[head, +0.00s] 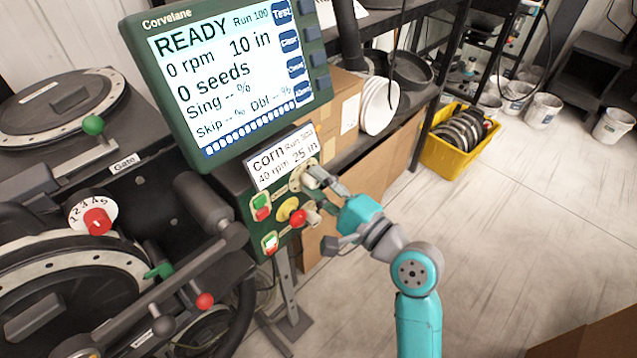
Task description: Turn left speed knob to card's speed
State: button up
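The card (285,158) sits on top of the control box below the screen. It reads corn, 40 rpm, 25 in; its run number is small, perhaps 300. A pale round dial (297,183) is at the box's upper right, largely covered by my gripper (317,181). It looks like a speed knob, but its pointer and marks are hidden. My gripper's fingers are at or just in front of this dial. I cannot tell whether they touch it or how far apart they are. The screen (225,75) reads READY, 0 rpm, 10 in, 0 seeds.
On the box are green and red buttons (261,206), a yellow-backed red button (297,216) close below my gripper, and a lower switch (270,243). A red numbered dial (96,221) is on the machine at left.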

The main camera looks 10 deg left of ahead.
jog(key=o, duration=0.4)
jog(key=v, duration=1.2)
jog(key=shift+f, duration=0.15)
